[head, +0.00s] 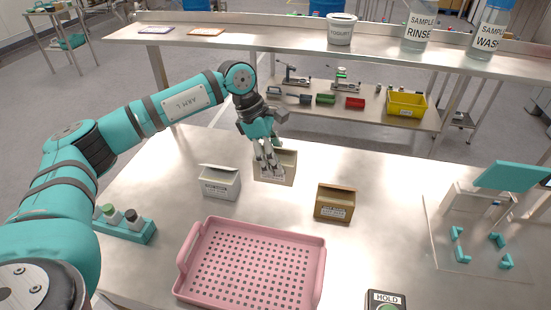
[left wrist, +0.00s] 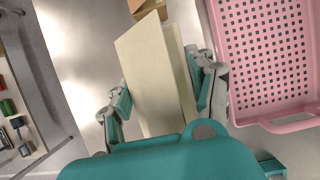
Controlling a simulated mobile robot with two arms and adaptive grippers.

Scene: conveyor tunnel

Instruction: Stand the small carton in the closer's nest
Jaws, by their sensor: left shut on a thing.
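Three cartons are on the steel table in the head view: a white one (head: 219,184) with its lid flap up, a cream one (head: 288,164) and a brown one (head: 335,204). My left gripper (head: 268,172) comes down on the cream carton and is shut on it; the carton looks upright, at or near the table top. In the left wrist view the cream carton (left wrist: 154,75) stands between the fingers. The closer (head: 478,200) is at the right, with a teal lid plate raised. Its nest of teal corner pieces (head: 480,248) on a clear plate looks empty. My right gripper is out of view.
A pink perforated tray (head: 250,265) lies at the front; it also shows in the left wrist view (left wrist: 265,60). A HOLD button box (head: 386,300) is at the front edge. A teal holder (head: 128,228) with small bottles stands left. The table between brown carton and nest is clear.

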